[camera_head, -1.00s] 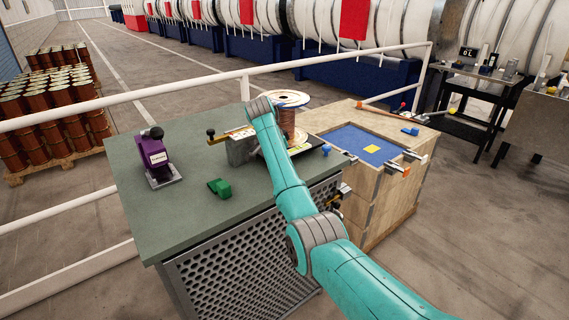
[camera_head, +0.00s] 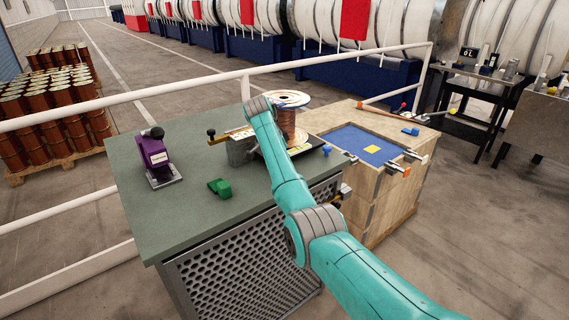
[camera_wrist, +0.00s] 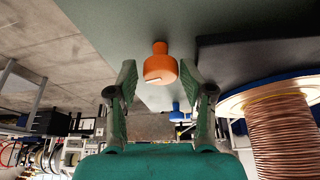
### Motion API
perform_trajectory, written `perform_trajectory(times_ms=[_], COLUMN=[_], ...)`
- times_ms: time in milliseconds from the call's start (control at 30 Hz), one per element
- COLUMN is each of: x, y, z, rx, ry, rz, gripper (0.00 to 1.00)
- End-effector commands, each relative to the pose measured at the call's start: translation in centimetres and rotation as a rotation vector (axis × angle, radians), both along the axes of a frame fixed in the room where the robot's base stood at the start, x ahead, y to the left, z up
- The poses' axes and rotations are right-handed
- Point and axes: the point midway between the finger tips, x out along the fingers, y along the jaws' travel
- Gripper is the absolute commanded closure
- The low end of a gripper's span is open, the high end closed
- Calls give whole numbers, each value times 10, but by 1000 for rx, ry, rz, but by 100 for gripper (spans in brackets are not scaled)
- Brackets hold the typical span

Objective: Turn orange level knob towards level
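The orange knob (camera_wrist: 160,66) shows in the wrist view, at the upper middle, on the green-grey bench top (camera_wrist: 110,30). A pale mark runs across its face. My gripper (camera_wrist: 158,72) is open, with one green finger on each side of the knob. I see a gap between the knob and each finger. In the head view the orange knob and my gripper are hidden behind my arm. A blue knob (camera_wrist: 178,112) shows beyond the orange one in the wrist view, and a blue knob also shows in the head view (camera_head: 327,150).
A copper wire spool (camera_wrist: 283,135) stands close on the right in the wrist view; it is behind my arm in the head view (camera_head: 288,120). A purple device (camera_head: 153,155) and a green block (camera_head: 220,187) sit on the bench. A wooden crate (camera_head: 375,205) adjoins it.

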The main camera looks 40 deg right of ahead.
Motion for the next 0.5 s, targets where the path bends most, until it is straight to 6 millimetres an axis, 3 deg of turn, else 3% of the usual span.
perform_trajectory(times_ms=[500], x=[2], y=[2], z=[5], rx=[-2], ry=[-5], rz=[2], gripper=[39])
